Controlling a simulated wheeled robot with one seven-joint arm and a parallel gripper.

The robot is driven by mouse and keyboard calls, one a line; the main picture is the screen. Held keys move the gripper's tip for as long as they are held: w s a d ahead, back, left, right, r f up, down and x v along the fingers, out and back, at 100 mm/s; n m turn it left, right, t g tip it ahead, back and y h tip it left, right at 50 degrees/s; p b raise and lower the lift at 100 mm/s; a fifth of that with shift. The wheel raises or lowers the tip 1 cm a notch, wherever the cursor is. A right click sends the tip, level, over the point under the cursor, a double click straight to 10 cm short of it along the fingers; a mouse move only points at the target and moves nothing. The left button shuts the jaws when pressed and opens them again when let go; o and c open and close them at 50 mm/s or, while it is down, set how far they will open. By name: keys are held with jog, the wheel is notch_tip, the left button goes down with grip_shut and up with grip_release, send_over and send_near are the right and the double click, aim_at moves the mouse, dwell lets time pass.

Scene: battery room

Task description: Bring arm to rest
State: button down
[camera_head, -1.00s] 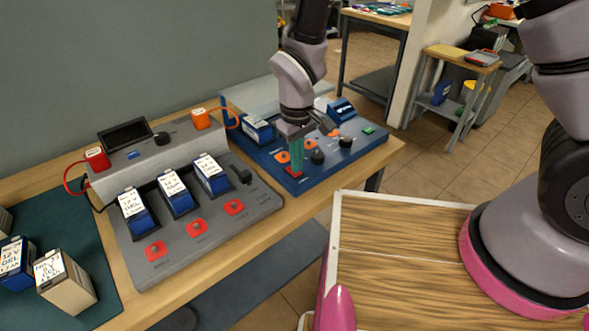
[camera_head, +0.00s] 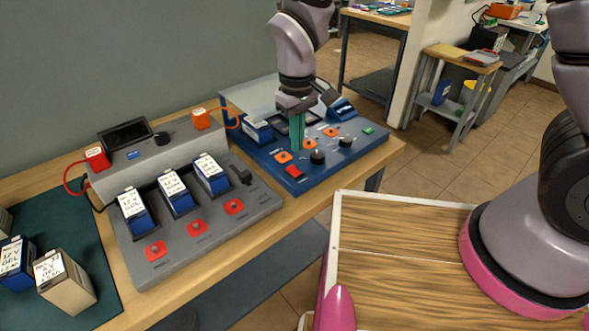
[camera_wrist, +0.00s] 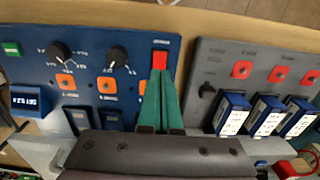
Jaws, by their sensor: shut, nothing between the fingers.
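My gripper (camera_head: 298,145) has green fingers that are closed together, with nothing between them. It points down over the blue panel (camera_head: 345,156), above and just behind the red switch (camera_head: 294,172). The fingertips look a little apart from the switch. In the wrist view the green fingers (camera_wrist: 158,75) point toward the red switch (camera_wrist: 159,61), and their tips overlap its lower edge in the picture.
The blue panel carries orange buttons, black knobs and a battery (camera_head: 257,131). A grey charger (camera_head: 170,240) with several batteries stands to its left. More batteries (camera_head: 64,284) sit on a green mat (camera_head: 95,260). A grey wall (camera_head: 120,60) stands behind the bench.

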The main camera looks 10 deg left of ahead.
jog(key=w+d+r+m+t+y, duration=0.1)
jog(key=w+d+r+m, duration=0.25)
jog(key=d+r, duration=0.55)
jog(key=w+d+r+m+t+y, duration=0.1)
jog(key=w+d+r+m+y, duration=0.15)
jog(key=w+d+r, duration=0.55)
jog(key=s+d+r+m+t, duration=0.2)
jog(key=s+d+r+m, duration=0.2)
jog(key=d+r, duration=0.3)
jog(key=s+d+r+m+t+h, duration=0.1)
jog(key=s+d+r+m+t, duration=0.2)
jog(key=s+d+r, duration=0.3)
jog(key=d+r+m, duration=0.1)
jog(key=d+r, duration=0.1)
jog(key=d, duration=0.2)
jog(key=shift+s+r, duration=0.15)
jog(key=shift+s, duration=0.15)
